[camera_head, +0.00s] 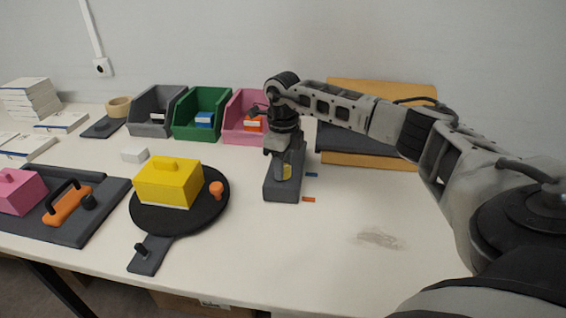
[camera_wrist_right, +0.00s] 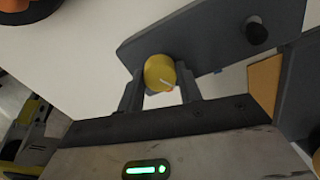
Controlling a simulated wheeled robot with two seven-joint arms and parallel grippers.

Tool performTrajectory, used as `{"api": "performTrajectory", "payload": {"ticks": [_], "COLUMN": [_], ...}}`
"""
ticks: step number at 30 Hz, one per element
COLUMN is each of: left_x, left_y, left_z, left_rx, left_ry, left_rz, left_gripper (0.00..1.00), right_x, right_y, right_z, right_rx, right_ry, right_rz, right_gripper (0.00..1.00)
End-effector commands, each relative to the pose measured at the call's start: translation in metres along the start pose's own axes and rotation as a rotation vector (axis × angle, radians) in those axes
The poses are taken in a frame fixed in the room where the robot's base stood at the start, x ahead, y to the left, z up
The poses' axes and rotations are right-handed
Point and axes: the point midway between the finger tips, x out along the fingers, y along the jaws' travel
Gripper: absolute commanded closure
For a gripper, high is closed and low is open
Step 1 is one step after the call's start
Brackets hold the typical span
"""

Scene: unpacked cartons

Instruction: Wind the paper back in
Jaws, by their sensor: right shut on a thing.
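A long dark grey block (camera_head: 281,190) lies on the table near the middle, and its grey top also shows in the right wrist view (camera_wrist_right: 208,52). A yellow round knob (camera_head: 286,173) stands on it; in the right wrist view the knob (camera_wrist_right: 158,71) has a pale pointer line. My right gripper (camera_head: 282,162) reaches down from above and is shut on the knob, with a finger on each side. A black peg (camera_wrist_right: 256,32) stands elsewhere on the grey top. I cannot make out any paper at the block. My left gripper is out of view.
An orange mark (camera_head: 309,199) and a blue mark (camera_head: 311,175) lie right of the block. A black round plate (camera_head: 150,221) with a yellow box (camera_head: 168,187) stands left. Grey, green and pink bins (camera_head: 243,130) stand behind.

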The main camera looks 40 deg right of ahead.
Motion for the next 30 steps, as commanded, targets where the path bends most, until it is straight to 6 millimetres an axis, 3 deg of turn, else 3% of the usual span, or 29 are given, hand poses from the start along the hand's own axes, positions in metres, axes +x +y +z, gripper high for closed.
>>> {"api": "performTrajectory", "payload": {"ticks": [30], "left_x": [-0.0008], "left_y": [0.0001], "left_z": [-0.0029], "left_rx": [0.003], "left_ry": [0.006], "left_rz": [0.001], "left_gripper": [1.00], "right_x": [-0.0015], "right_y": [-0.0005], "right_z": [0.0010], "right_rx": [-0.899], "right_ry": [-0.005], "right_rz": [-0.003], "right_gripper": [0.88]}}
